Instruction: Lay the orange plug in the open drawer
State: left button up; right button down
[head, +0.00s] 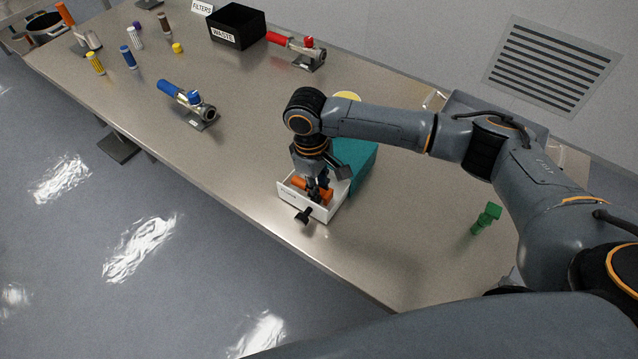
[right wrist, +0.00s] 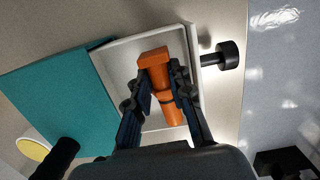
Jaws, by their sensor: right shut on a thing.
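The orange plug (head: 299,183) is between the fingers of my right gripper (head: 317,189), which points down into the open white drawer (head: 287,194). In the right wrist view, the gripper (right wrist: 160,82) is shut on the plug (right wrist: 153,57). The plug is within the drawer's walls (right wrist: 109,62). I cannot tell whether it touches the drawer floor. The drawer sticks out of a teal cabinet (head: 358,157) and has a black knob (head: 304,215) on its front. My arm hides part of the cabinet. My left gripper is not in view.
A blue-handled valve (head: 190,103), a red-handled valve (head: 300,48), a black waste bin (head: 237,27) and several small cylinders are farther left. The table's front edge is close to the drawer knob.

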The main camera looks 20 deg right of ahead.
jog(key=c, duration=1.5)
grip_release()
jog(key=r+b, duration=0.1)
jog(key=r, duration=0.3)
jog(key=r+b, duration=0.1)
jog(key=r, duration=0.3)
jog(key=w+a+r+b, duration=0.1)
jog(key=r, duration=0.4)
